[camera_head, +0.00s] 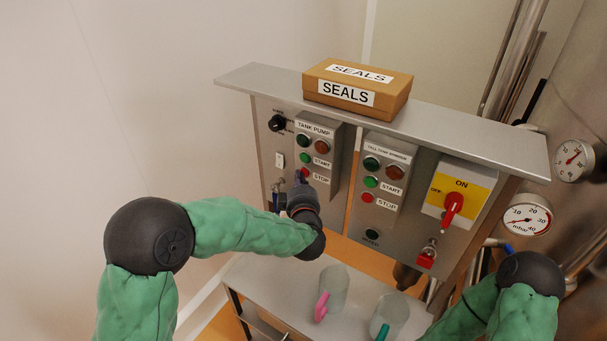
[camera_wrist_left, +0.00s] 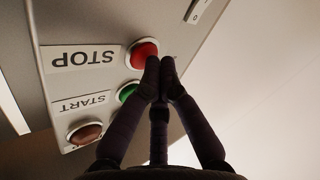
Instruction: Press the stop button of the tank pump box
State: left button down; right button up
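The tank pump box (camera_head: 323,143) is a grey box on the left of the metal panel, labelled TANK PUMP. Its red stop button (camera_head: 305,173) sits lowest, beside the STOP label, and is partly covered by my gripper. In the left wrist view the red stop button (camera_wrist_left: 143,54) shows with the green start button (camera_wrist_left: 127,93) beside it. My left gripper (camera_head: 302,181) is at the stop button, its dark fingertips together (camera_wrist_left: 160,66) and empty, overlapping the button's edge. I cannot tell whether they touch it. My right gripper (camera_head: 404,276) is low at the right, mostly hidden.
A second box (camera_head: 383,183) with similar buttons stands to the right, then a yellow switch plate (camera_head: 460,192) with a red handle. A SEALS carton (camera_head: 358,88) lies on the top shelf. Two clear jugs (camera_head: 334,287) (camera_head: 390,315) stand on the low table. Gauges (camera_head: 527,219) are at right.

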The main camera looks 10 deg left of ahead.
pick_arm(q)
jog(key=shift+s, duration=0.15)
jog(key=shift+s+a, duration=0.25)
jog(key=shift+s, duration=0.3)
jog(key=s, duration=0.1)
jog(key=s+a+b, duration=0.1)
jog(key=s, duration=0.2)
jog(key=shift+s+a+b, duration=0.35)
dwell(0.7)
